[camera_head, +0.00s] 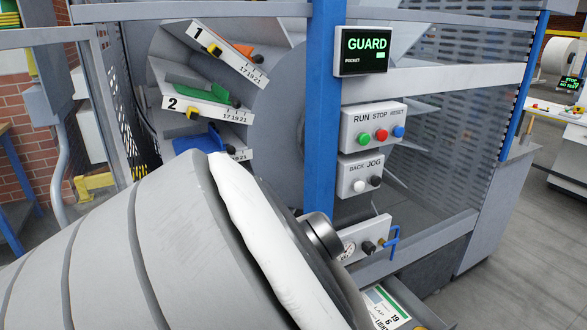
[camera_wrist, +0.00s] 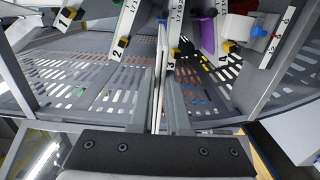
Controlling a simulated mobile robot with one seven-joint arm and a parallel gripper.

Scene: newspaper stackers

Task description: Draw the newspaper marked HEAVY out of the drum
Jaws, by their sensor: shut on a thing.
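The drum (camera_head: 283,127) stands behind the blue post, with pocket plates marked 1 (camera_head: 222,52) and 2 (camera_head: 205,107). In the wrist view, plates 1 (camera_wrist: 77,14), 2 (camera_wrist: 125,30) and more fan out across the top. My gripper (camera_wrist: 160,108) points in among them, beside the plate marked 3 (camera_wrist: 178,38). Its two grey fingers are shut on a thin pale sheet-like thing (camera_wrist: 161,55), seen edge-on. Whether it is a newspaper I cannot tell, and no HEAVY mark is readable. In the head view my arm hides the gripper.
A blue post (camera_head: 322,100) carries a display reading GUARD (camera_head: 367,45) and button boxes (camera_head: 374,127). A perforated panel (camera_head: 475,120) closes the right side. A slotted grey surface (camera_wrist: 80,85) lies beyond the fingers. Open floor (camera_head: 500,270) shows at the right.

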